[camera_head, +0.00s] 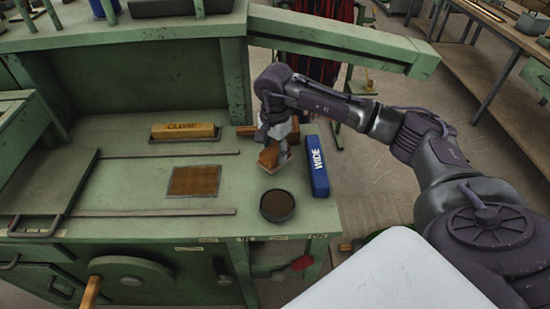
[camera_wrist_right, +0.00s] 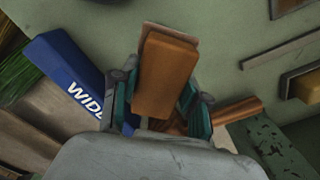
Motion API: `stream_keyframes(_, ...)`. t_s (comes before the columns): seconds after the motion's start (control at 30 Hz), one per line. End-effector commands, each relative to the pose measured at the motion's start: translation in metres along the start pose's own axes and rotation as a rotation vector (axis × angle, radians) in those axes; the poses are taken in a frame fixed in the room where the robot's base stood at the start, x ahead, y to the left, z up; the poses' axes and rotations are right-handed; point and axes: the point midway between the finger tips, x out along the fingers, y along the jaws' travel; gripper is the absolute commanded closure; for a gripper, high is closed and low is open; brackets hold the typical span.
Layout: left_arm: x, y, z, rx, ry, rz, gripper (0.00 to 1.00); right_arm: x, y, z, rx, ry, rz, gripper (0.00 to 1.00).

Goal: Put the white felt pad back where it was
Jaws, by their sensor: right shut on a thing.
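My right gripper (camera_head: 274,138) is shut on an orange-brown block above the right part of the green bench. In the right wrist view the block (camera_wrist_right: 165,75) sits between the two fingers (camera_wrist_right: 158,105). A thin pale layer, which looks like the white felt pad (camera_wrist_right: 180,32), shows along the block's far edge. In the head view a whitish edge of the pad (camera_head: 286,158) shows beside the block. Most of the pad is hidden by the block, and I cannot tell whether the pad is fixed to it. My left gripper is not in view.
A blue block marked WIDE (camera_head: 316,166) stands right of the gripper, near the bench edge. A round dark dish (camera_head: 277,205) lies in front. A brown framed plate (camera_head: 194,181) and a yellow CLOSE block (camera_head: 184,131) lie left. Wooden pieces (camera_head: 246,131) lie behind the gripper.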

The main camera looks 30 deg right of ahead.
Motion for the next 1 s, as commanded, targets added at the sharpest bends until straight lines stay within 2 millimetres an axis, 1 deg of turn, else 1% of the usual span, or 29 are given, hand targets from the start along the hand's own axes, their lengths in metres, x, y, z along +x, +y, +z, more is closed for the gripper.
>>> stream_keyframes(0.2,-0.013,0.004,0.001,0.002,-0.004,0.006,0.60,0.029,0.001,0.001,0.001,-0.001,0.005,0.83)
stream_keyframes(0.3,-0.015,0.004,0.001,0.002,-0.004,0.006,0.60,0.038,0.001,0.000,0.000,0.000,0.002,0.83)
stream_keyframes(0.57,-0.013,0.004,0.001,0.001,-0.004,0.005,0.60,0.040,0.000,0.000,0.000,0.000,0.001,0.83)
stream_keyframes(0.7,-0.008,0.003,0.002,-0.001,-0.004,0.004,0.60,0.044,0.000,0.000,0.000,0.000,0.001,0.83)
stream_keyframes(0.73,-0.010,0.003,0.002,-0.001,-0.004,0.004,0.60,0.043,0.000,0.000,0.000,0.000,0.001,0.50)
stream_keyframes(0.8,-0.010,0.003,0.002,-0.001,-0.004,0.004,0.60,0.042,0.000,0.000,0.000,0.000,0.001,0.38)
stream_keyframes(0.87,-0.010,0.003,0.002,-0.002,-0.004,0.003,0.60,0.042,0.000,0.000,0.000,0.000,0.001,0.30)
stream_keyframes(1.0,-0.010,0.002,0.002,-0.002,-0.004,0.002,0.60,0.042,0.000,0.000,0.000,0.000,0.001,0.30)
